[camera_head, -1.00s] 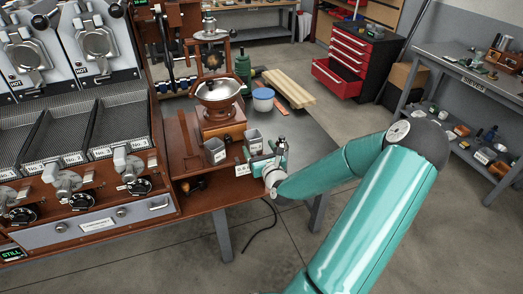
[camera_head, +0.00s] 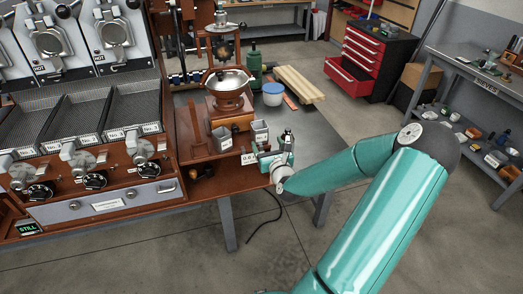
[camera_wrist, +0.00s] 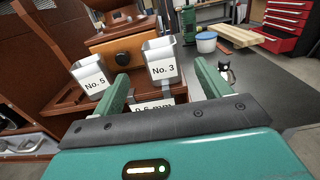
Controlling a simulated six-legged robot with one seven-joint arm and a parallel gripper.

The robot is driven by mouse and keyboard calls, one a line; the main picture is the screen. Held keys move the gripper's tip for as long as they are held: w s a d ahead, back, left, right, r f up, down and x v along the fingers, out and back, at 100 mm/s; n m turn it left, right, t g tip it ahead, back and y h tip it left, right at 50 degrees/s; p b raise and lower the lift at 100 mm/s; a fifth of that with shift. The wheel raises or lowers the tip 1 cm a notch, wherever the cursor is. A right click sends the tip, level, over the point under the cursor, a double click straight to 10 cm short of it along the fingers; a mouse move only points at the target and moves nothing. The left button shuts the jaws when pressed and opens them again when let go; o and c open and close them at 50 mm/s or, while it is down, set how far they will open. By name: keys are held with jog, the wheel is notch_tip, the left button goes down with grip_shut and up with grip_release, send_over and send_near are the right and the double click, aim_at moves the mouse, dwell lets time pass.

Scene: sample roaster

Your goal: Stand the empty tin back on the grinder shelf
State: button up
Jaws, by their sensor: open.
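Two grey square tins stand upright side by side at the foot of the wooden grinder (camera_head: 228,112). The tin marked No. 5 (camera_wrist: 90,74) is on the left, and it also shows in the head view (camera_head: 222,139). The tin marked No. 3 (camera_wrist: 161,62) is on the right, also in the head view (camera_head: 260,132). My gripper (camera_wrist: 160,74) is open, its green fingers spread to either side of the No. 3 tin in the picture. I cannot tell whether they touch it. The grinder shelf (camera_wrist: 66,101) is partly hidden behind my gripper, with its size label. The tins' insides are unclear.
The roaster bench (camera_head: 105,205) with mesh trays fills the left. A small dark-topped item (camera_wrist: 226,72) is right of my gripper. Grey tabletop (camera_head: 315,132) is clear at right.

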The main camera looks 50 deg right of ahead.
jog(key=shift+w+a+f, duration=0.1)
jog(key=shift+w, duration=0.1)
jog(key=w+a+r+n+g+y, duration=0.1)
jog(key=w+a+n+g+y, duration=0.15)
jog(key=a+n, duration=0.7)
jog(key=w+a+r+n+g+y, duration=0.1)
jog(key=w+a+n+g+y, duration=0.2)
jog(key=a+n, duration=0.65)
jog(key=s+a+r+n+g+y, duration=0.1)
jog(key=s+a+r+n+g, duration=0.1)
jog(key=s+a+r+n, duration=0.6)
jog(key=s+a+r+n+g+y, duration=0.2)
jog(key=s+a+r+n, duration=0.6)
jog(key=s+a+n, duration=0.5)
jog(key=shift+s+a+r+n+g, duration=0.25)
jog(key=shift+s+r+n+g, duration=0.1)
jog(key=shift+n, duration=0.55)
